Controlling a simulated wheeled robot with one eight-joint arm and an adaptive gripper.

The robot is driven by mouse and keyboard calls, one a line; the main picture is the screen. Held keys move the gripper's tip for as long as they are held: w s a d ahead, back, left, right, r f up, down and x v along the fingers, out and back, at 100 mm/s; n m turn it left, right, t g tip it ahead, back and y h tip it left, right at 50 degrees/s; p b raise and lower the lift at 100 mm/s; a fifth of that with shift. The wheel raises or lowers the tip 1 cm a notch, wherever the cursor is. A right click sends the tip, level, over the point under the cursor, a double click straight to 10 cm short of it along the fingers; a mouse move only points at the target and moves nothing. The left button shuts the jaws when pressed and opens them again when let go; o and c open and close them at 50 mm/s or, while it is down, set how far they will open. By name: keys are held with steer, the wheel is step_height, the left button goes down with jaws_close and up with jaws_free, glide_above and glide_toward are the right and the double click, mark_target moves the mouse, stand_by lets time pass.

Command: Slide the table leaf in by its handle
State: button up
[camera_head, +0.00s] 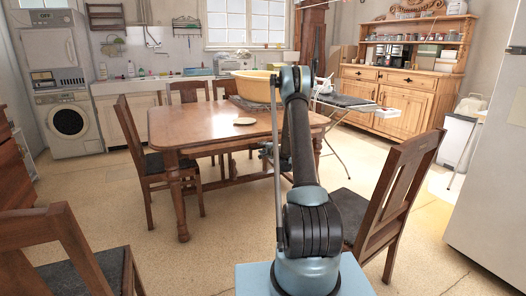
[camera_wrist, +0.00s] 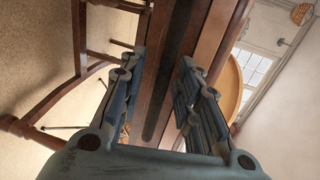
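The brown wooden table (camera_head: 200,125) stands ahead in the head view, with my arm crossing in front of its right part. Brown wood of the table (camera_wrist: 208,45) and a long dark strip (camera_wrist: 172,75) run between and beyond the fingers. I cannot tell whether the fingers touch them. I cannot make out the leaf's handle or the leaf's own edge.
A yellow bowl (camera_head: 252,86) and a flat pale item (camera_head: 244,121) are on the table; the bowl also shows in the wrist view (camera_wrist: 229,90). Chairs stand around, one close at right (camera_head: 395,195) and one at near left (camera_head: 60,245). Open floor lies at front left of the table.

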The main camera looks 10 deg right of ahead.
jaws_close()
steer(key=x, duration=0.8)
steer(key=shift+w+r, duration=0.35)
steer(key=shift+a, duration=0.1)
jaws_free()
